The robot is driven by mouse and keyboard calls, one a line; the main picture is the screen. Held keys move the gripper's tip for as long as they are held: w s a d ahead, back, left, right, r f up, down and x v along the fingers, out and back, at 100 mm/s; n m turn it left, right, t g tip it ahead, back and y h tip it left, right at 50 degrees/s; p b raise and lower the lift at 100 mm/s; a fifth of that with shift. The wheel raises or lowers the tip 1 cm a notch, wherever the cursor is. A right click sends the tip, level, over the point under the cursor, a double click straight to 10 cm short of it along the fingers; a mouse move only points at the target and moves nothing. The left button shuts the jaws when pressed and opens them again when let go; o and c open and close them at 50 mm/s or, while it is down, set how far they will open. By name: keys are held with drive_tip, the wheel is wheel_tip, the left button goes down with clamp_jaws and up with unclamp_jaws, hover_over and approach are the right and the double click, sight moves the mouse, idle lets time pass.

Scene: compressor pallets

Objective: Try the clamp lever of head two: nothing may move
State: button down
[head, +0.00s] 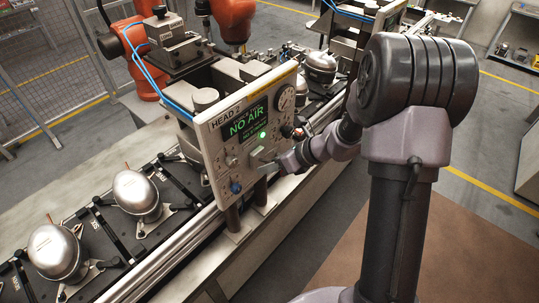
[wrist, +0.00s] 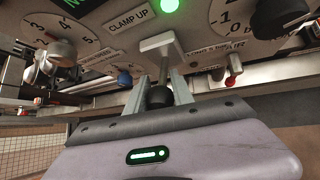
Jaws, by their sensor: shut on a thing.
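The head two panel (head: 235,125) is a pale box marked HEAD 2. Its screen (head: 247,125) reads NO AIR in green, with a green lamp (head: 262,135) lit beneath. The clamp lever (wrist: 163,68) has a pale mount and stem and ends in a black knob. In the head view my gripper (head: 272,165) is at the panel's lower right, partly covering the lever.
Silver compressors (head: 136,192) sit on pallets along the conveyor (head: 110,240) at left. A gauge (head: 286,98) and a blue knob (head: 236,187) are on the panel. A red-handled control (wrist: 233,66) is right of the lever. Orange robot arms (head: 140,60) stand behind.

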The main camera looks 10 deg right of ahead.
drive_tip(key=shift+r+p, duration=0.1)
drive_tip(key=shift+p, duration=0.45)
drive_tip(key=c, duration=1.4)
unclamp_jaws()
drive_tip(key=p+v, duration=0.1)
drive_tip(key=v, duration=0.7)
drive_tip(key=p+v, duration=0.1)
drive_tip(key=v, duration=0.8)
drive_tip(key=shift+w+a+r, duration=0.15)
drive_tip(key=shift+r, duration=0.3)
